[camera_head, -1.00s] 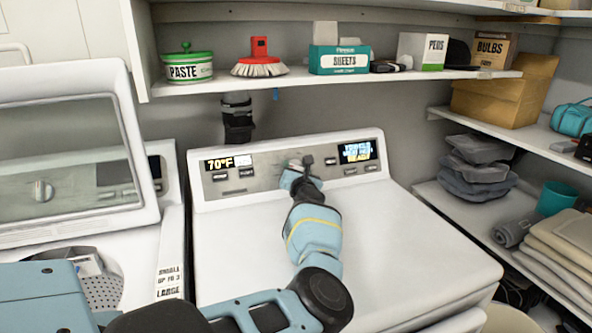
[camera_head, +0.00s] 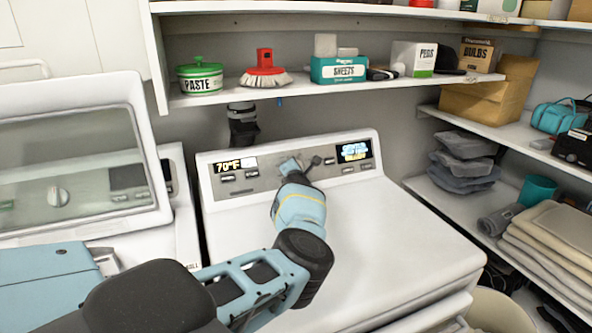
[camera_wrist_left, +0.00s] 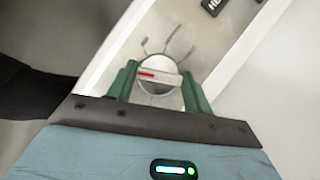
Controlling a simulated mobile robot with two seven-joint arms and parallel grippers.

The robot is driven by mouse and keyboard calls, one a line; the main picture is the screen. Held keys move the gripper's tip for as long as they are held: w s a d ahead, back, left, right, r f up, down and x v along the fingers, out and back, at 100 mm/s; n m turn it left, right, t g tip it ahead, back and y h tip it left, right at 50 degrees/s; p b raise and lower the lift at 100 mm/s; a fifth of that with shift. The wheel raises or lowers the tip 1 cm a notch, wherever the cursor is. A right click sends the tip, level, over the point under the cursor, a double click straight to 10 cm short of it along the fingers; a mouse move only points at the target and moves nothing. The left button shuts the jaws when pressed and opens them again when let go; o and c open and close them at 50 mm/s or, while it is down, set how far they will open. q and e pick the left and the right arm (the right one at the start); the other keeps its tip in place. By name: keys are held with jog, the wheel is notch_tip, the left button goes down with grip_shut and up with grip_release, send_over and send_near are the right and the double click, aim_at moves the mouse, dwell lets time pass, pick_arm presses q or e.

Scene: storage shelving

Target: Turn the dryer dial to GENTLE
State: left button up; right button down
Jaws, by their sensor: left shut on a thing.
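The dryer (camera_head: 350,230) is a white machine in the middle of the head view, with a grey control panel (camera_head: 265,183) along its back. My left gripper (camera_head: 296,166) reaches that panel, and its hand covers the dial there. In the left wrist view the dial (camera_wrist_left: 157,82) is a round silver knob with a pale bar across it and a red mark at the bar's left end. Several marks radiate around it; their words are not readable. The green fingers of my left gripper (camera_wrist_left: 160,85) are closed on the dial from both sides. My right gripper is not in view.
The panel carries a left display (camera_head: 229,166) reading 70°F and a right display (camera_head: 354,151) with blurred text. A washer (camera_head: 75,150) with a raised lid stands at left. A shelf (camera_head: 215,98) holding boxes, a brush and a paste tub hangs above.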

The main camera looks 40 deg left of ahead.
pick_arm(q)
jog(key=shift+m+h, duration=0.3)
jog(key=shift+m, duration=0.1)
jog(key=o, duration=0.9)
jog(key=shift+o, duration=0.2)
jog(key=shift+s+d, duration=0.1)
jog(key=shift+v, duration=3.8)
